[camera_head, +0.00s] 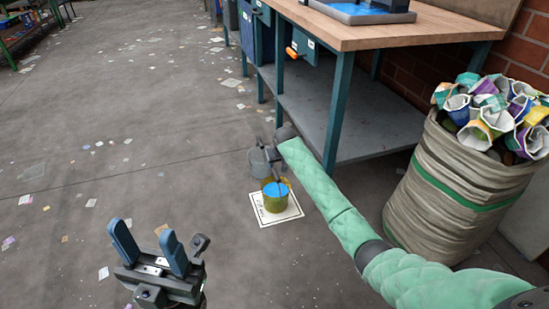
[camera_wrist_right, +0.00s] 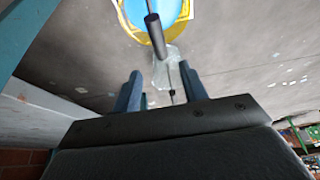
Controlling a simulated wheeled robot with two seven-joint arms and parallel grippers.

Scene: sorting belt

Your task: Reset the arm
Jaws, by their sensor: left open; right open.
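My left gripper (camera_head: 147,232) is open and empty at the lower left in the head view, above the floor. My right arm (camera_head: 325,195) reaches in from the lower right, its gripper end pointing down over a yellow bucket (camera_head: 275,205) with blue inside. The bucket stands on a white sheet (camera_head: 291,211) on the floor. In the right wrist view, my right gripper (camera_wrist_right: 160,73) is open, with fingers apart. The bucket's yellow rim (camera_wrist_right: 182,38) shows beyond them. A dark cylindrical grip (camera_wrist_right: 156,36) on a thin rod lies near the fingertips; I cannot tell whether it touches them.
A wooden-topped workbench (camera_head: 440,24) with teal legs and a lower shelf stands behind my right arm. A large sack (camera_head: 440,190) full of crumpled cups or cartons stands at the right.

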